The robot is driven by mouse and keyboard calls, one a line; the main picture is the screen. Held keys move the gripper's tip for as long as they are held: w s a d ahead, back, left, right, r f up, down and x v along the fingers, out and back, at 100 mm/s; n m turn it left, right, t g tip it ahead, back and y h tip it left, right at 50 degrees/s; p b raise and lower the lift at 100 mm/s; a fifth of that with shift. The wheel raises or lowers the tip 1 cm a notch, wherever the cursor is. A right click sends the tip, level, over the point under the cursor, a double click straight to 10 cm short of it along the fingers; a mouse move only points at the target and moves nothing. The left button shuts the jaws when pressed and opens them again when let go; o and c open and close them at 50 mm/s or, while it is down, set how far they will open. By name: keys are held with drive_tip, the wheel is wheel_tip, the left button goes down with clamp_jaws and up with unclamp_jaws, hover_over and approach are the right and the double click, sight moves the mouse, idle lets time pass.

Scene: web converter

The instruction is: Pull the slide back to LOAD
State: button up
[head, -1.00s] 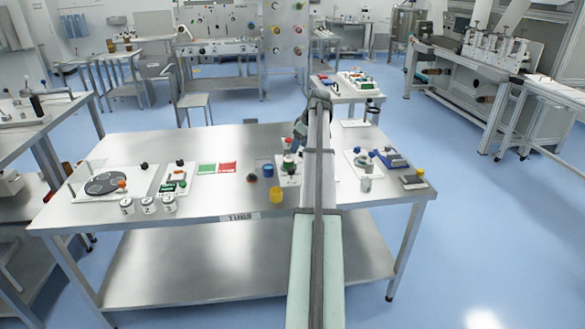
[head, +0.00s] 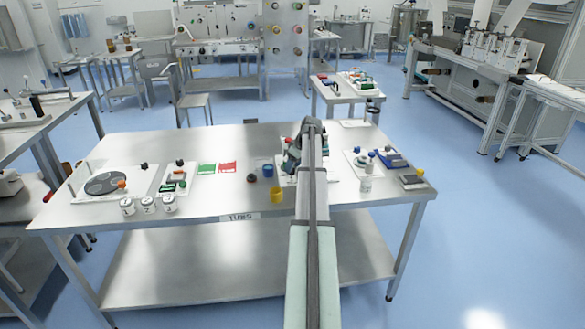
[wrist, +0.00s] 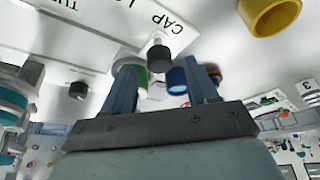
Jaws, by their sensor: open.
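A white labelled plate (wrist: 105,42) fills much of the top of the wrist view, with the word CAP and parts of "LO" and "TU" readable. A black knob on a short pale post (wrist: 158,58) stands near CAP, between my fingertips in the picture. I cannot tell whether it is the slide's handle. My gripper (wrist: 161,66) is open, with a gap between its two blue-grey fingers, and holds nothing visible. A green and white part shows behind the left finger and a blue cup (wrist: 178,80) beside the right one. In the head view my gripper (head: 290,162) is over the plate, mostly hiding it.
A yellow cup (head: 276,194) and a blue cup (head: 268,170) stand left of my gripper on the steel table (head: 235,145). Green and red trays (head: 207,169) lie further left. Another station (head: 362,160) stands close on the right. The table's back left is clear.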

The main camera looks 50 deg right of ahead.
drive_tip(key=shift+x, duration=0.9)
drive_tip(key=shift+c, duration=0.3)
clamp_jaws()
